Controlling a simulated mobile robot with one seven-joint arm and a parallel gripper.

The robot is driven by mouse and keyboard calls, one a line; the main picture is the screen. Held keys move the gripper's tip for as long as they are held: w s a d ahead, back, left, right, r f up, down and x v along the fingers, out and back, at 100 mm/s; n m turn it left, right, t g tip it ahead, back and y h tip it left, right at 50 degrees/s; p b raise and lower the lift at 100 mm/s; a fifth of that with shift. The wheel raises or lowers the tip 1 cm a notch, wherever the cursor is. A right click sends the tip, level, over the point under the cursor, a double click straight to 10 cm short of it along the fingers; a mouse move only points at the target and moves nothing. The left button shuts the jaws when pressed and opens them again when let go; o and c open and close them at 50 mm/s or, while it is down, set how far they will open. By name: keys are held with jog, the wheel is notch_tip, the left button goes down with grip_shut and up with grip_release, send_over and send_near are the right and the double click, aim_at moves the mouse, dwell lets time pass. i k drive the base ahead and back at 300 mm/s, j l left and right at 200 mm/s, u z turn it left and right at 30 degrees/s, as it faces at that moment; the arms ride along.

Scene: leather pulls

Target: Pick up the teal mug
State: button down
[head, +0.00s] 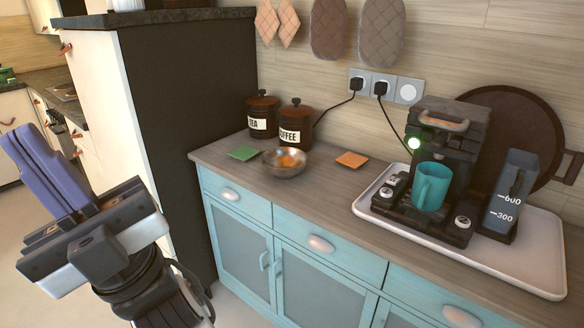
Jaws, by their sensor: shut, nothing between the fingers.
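The machine stands on a white tray (540,270) on the counter.
A metal bowl (285,163) with orange contents, a green square (243,154) and an orange square (351,160) lie on the counter (310,200). Tea (262,116) and coffee (296,124) canisters stand behind. A measuring container (508,198) stands right of the machine. Cables hang behind it.

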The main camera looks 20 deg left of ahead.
aim_at(432, 181)
jog(key=i+l+u, duration=0.1)
jog(key=l+u, duration=0.7)
jog(key=l, duration=0.25)
jog(key=l+u, duration=0.4)
jog(key=k+l, duration=0.05)
jog(key=l, duration=0.05)
